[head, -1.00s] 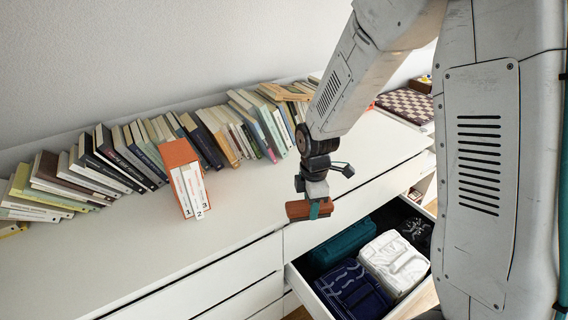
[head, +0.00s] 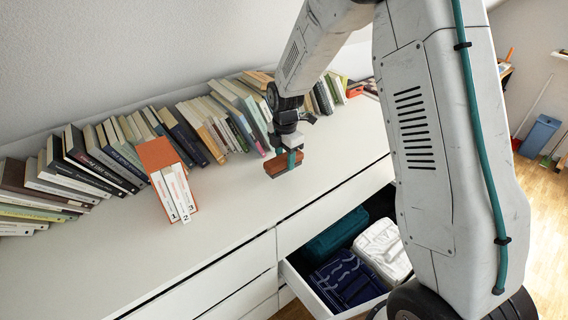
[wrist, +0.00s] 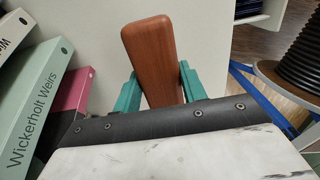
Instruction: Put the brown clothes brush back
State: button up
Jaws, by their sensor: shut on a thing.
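The brown clothes brush (head: 279,167) is held in my gripper (head: 291,158) above the white dresser top, left of the open drawer in the head view. In the wrist view the wooden back of the brush (wrist: 152,55) points away from the wrist, between the two teal fingers of my gripper (wrist: 160,85). The fingers are shut on it. The bristles are hidden. The open drawer (head: 318,299) holds a teal folded item (head: 335,232), a navy patterned one (head: 345,280) and a white one (head: 383,248). My arm hides the drawer's right part.
A long row of leaning books (head: 100,160) runs along the back of the dresser top (head: 230,215). An orange box file with white volumes (head: 172,185) stands left of my gripper. The dresser top in front of the books is mostly clear.

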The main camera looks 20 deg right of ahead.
aim_at(284, 164)
jog(key=shift+w+d, duration=0.1)
jog(key=shift+w, duration=0.45)
jog(key=shift+w+f, duration=0.25)
jog(key=shift+f, duration=1.55)
jog(key=o, duration=1)
jog(key=shift+f, duration=0.15)
notch_tip(284, 164, up, 12)
jog(key=shift+s+r, duration=0.1)
jog(key=shift+r, duration=0.15)
